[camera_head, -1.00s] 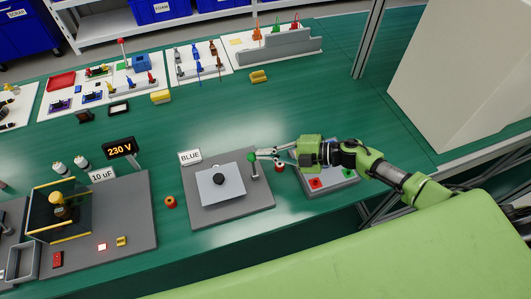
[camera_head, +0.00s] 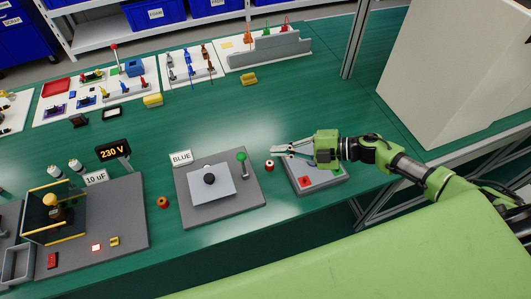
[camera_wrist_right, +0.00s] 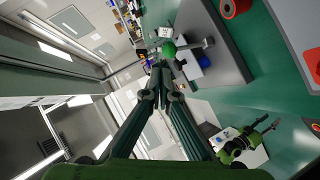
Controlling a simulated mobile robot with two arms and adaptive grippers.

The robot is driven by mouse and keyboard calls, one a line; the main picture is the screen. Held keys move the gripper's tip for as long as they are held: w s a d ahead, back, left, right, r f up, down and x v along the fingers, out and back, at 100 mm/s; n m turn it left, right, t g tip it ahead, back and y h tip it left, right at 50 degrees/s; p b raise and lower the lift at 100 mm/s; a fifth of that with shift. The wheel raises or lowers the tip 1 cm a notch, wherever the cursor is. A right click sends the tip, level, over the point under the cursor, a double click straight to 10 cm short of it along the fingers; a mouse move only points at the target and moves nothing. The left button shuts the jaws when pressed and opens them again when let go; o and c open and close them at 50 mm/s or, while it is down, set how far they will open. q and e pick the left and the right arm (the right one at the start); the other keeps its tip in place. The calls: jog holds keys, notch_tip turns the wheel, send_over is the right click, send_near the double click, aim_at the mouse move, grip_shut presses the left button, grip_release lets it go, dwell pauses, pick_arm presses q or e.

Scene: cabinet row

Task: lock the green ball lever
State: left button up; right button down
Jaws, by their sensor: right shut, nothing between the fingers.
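The lever looks close to upright. My right gripper (camera_head: 277,149) is shut and empty, to the right of the ball and apart from it. In the right wrist view the green ball (camera_wrist_right: 169,49) shows just beyond the closed fingertips (camera_wrist_right: 160,68). A green and black gripper, seemingly my left one (camera_wrist_right: 262,128), shows small at the lower right there; its finger opening is unclear.
A small red cylinder (camera_head: 269,165) stands between the plate and a grey box with a red button (camera_head: 305,181). A "BLUE" sign (camera_head: 181,157) is behind the plate. An orange ring part (camera_head: 163,202) lies to its left.

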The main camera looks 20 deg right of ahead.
pick_arm(q)
jog(key=shift+w+a+f+b, duration=0.25)
jog(key=shift+f+b, duration=0.15)
jog(key=shift+f, duration=0.2)
jog(key=shift+w+a+f+b, duration=0.1)
jog(key=shift+w+f+b, duration=0.2)
jog(key=shift+f, duration=0.25)
pick_arm(e)
jog(key=v, duration=0.5)
jog(key=shift+w+d+r, duration=0.1)
jog(key=shift+d+r, duration=0.15)
pick_arm(q)
jog(key=shift+s+d, duration=0.1)
jog(key=shift+d, duration=0.05)
pick_arm(e)
jog(key=shift+a, duration=0.1)
